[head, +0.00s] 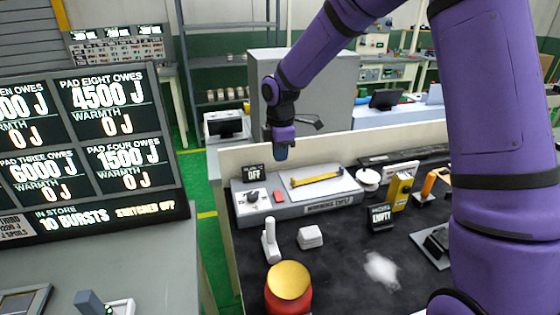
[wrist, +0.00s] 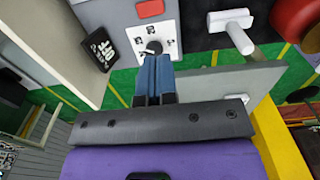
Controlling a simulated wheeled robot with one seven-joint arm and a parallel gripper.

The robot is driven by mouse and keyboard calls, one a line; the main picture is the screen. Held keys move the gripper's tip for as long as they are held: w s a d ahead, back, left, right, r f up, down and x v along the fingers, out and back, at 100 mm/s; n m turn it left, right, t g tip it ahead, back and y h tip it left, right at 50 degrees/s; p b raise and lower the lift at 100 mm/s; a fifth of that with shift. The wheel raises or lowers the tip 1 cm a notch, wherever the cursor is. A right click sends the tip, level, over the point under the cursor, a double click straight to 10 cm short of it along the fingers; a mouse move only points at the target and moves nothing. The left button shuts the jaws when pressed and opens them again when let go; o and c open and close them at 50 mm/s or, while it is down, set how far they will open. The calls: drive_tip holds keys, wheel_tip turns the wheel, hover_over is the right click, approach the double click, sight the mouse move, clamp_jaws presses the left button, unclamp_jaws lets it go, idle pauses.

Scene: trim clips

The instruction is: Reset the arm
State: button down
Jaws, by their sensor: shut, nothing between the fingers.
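My purple arm reaches from the right over the bench in the head view. My gripper (head: 281,153) hangs above the back left part of the bench, near the small black "OFF" sign (head: 253,174). In the wrist view its blue fingers (wrist: 153,62) are together with nothing between them. A white plate with a dark knob (head: 253,196) lies below the gripper; this plate also shows just past the fingertips in the wrist view (wrist: 168,44). I cannot tell whether the fingertips touch anything there, but in the head view they appear above the bench things.
A display board (head: 90,145) stands left.

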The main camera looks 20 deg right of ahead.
idle(0.3)
drive_tip(key=s+d+r+m+t, duration=0.1)
drive_tip(key=s+d+r+m, duration=0.15)
drive_tip(key=s+r, duration=0.3)
drive_tip(key=s+d+r+m+t+h, duration=0.1)
drive_tip(key=s+d+r+m, duration=0.1)
drive_tip(key=s+r+m, duration=0.3)
drive_tip(key=s+d+r+m+t, duration=0.1)
drive_tip(key=s+d+r+m, duration=0.15)
drive_tip(key=s+r, duration=0.3)
drive_tip(key=s+d+r+m, duration=0.1)
drive_tip(key=s+m, duration=0.1)
drive_tip(key=s, duration=0.4)
drive_tip(key=s+d+r+m+t, duration=0.1)
drive_tip(key=s+d+r+m, duration=0.1)
drive_tip(key=s, duration=0.3)
drive_tip(key=s+d+r+m+t+y, duration=0.1)
drive_tip(key=s+m, duration=0.3)
drive_tip(key=s, duration=0.2)
drive_tip(key=shift+s+d+r, duration=0.25)
drive_tip(key=shift+s, duration=0.05)
idle(0.5)
